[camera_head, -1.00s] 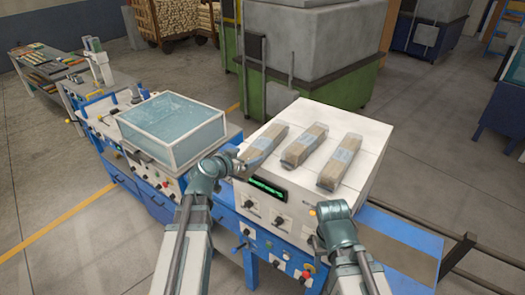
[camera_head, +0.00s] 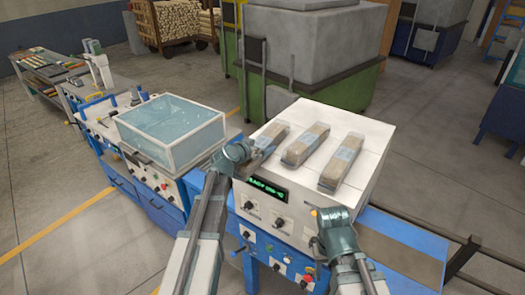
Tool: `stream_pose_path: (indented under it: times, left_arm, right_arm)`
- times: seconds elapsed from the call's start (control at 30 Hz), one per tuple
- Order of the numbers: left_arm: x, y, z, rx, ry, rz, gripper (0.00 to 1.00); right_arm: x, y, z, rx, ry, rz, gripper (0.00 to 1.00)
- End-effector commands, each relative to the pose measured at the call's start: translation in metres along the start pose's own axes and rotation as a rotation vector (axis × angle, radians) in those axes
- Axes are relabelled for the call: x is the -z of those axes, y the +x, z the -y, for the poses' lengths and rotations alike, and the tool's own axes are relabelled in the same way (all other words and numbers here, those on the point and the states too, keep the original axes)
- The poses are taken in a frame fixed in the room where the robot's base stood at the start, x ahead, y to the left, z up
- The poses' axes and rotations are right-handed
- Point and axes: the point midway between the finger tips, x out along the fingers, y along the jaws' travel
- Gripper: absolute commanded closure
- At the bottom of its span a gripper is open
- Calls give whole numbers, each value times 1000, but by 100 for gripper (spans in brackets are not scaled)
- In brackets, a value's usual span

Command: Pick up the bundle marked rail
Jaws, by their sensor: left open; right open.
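Three wrapped, brownish bundles lie side by side on the white top of a machine: a left bundle (camera_head: 270,138), a middle bundle (camera_head: 305,146) and a right bundle (camera_head: 342,162). Each has a pale band around it. No marking is legible, so I cannot tell which is marked rail. My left gripper (camera_head: 247,154) is at the machine's left edge, close beside the near end of the left bundle; its fingers are hard to make out and it holds nothing visible. My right gripper (camera_head: 333,217) is open and empty in front of the machine, below the right bundle.
The white machine (camera_head: 372,150) has knobs and a green display on its front. A clear-walled box (camera_head: 172,130) stands to its left. A green bin (camera_head: 290,95) stands behind. A flat blue-edged bed (camera_head: 400,245) extends right.

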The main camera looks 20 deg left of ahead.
Motion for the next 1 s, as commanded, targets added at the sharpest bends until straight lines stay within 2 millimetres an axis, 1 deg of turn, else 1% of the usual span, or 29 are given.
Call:
stream_pose_path:
  times: [0.03,0.2,0.23,0.37,0.4,0.47,0.5,0.57,0.6,0.67,0.7,0.77,1.0]
  left_arm:
    - [0,3,0,0,0,0,0]
    - [0,2,0,1,0,0,0]
    - [0,2,0,1,0,0,4]
    - [0,2,0,1,-1,0,27]
    - [0,2,0,1,-1,0,34]
    - [0,2,0,1,-1,0,45]
    - [0,2,0,1,-1,0,52]
    - [0,2,0,1,-1,0,63]
    - [0,2,0,1,-1,0,70]
    - [0,2,0,1,-1,0,81]
    - [0,2,0,1,-1,0,88]
    - [0,2,0,1,-1,0,99]
    - [0,2,0,2,-2,-1,100]
  right_arm:
    - [0,2,0,0,0,0,50]
    - [0,1,0,0,0,0,50]
    - [0,1,0,0,0,0,50]
    - [0,1,0,0,0,0,50]
    - [0,1,0,0,0,0,50]
    - [0,1,0,0,0,0,50]
    - [0,1,0,0,0,0,50]
    - [0,1,0,0,0,0,50]
    - [0,1,0,0,0,0,50]
    - [0,1,0,0,0,0,50]
    - [0,1,0,0,0,0,50]
    - [0,1,0,0,0,0,50]
    - [0,0,0,0,0,0,50]
